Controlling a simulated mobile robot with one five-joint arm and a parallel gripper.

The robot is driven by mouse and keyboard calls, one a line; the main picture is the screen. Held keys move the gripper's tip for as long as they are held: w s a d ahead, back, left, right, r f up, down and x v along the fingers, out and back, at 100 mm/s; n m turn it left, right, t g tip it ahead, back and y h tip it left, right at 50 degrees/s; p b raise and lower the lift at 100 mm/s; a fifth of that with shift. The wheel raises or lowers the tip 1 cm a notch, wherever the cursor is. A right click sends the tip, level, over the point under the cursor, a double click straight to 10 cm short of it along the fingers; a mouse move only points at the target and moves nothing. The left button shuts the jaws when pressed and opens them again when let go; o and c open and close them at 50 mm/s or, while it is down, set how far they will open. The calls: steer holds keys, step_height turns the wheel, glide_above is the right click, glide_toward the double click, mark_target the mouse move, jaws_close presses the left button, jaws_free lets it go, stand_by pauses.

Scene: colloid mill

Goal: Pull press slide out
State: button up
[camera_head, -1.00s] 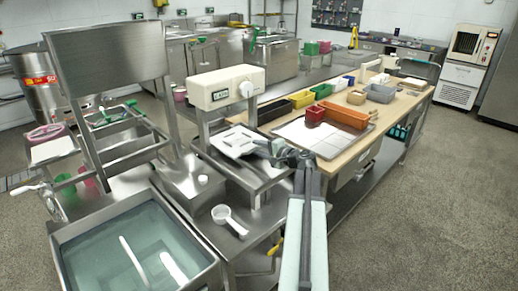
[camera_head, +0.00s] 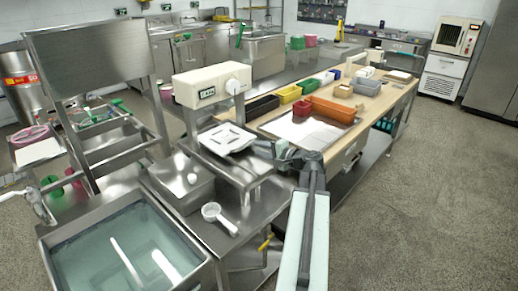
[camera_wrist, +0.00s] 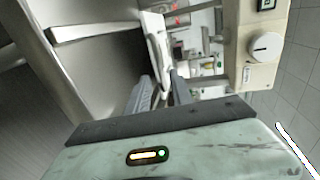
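The press has a cream head (camera_head: 212,85) with a dial and a round knob, on a steel frame. Its press slide (camera_head: 227,138) is a white plate under the head, on the steel stand. My gripper (camera_head: 262,147) is at the slide's right edge, at about its height. In the wrist view, my gripper (camera_wrist: 160,85) has its two grey fingers a little apart, pointing toward the white slide (camera_wrist: 155,40). A pale end of the slide shows at the gap between the fingertips; whether they touch it is unclear. The press head (camera_wrist: 262,50) is right of the fingers.
A water-filled sink (camera_head: 125,250) is at front left. A white scoop (camera_head: 219,216) lies on the steel counter below the slide. A wooden table with a metal tray (camera_head: 285,124) and coloured bins (camera_head: 333,108) extends behind my arm. Floor (camera_head: 430,190) at right is clear.

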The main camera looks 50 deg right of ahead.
steer(key=w+r+n+p, duration=0.1)
steer(key=p, duration=0.2)
steer(key=w+a+r+n+g+y+p, duration=0.1)
steer(key=n+p, duration=0.1)
steer(key=p, duration=0.1)
steer(key=w+r+n+g+p, duration=0.1)
steer(key=r+p, duration=0.1)
steer(key=p, duration=0.1)
steer(key=shift+a+r+n, duration=0.1)
steer(key=shift+a+n, duration=0.2)
jaws_close()
steer(key=n+g+h+p, duration=0.1)
steer(key=n+g+p, duration=1.1)
steer(key=p, duration=0.8)
glide_toward(231, 145)
steer(key=f+b, duration=0.1)
steer(key=b, duration=0.2)
steer(key=f+n+t+b, duration=0.1)
steer(key=f+b, duration=0.1)
steer(key=b, duration=0.1)
steer(key=f+t+b, duration=0.1)
steer(key=f+b, duration=0.1)
steer(key=b, duration=0.2)
steer(key=shift+s+a+n, duration=0.15)
steer(key=shift+s+n, duration=0.1)
steer(key=shift+n, duration=0.05)
steer(key=shift+s+f, duration=0.15)
steer(key=shift+s, duration=0.8)
steer(key=shift+s+f, duration=0.1)
steer(key=shift+s, duration=0.8)
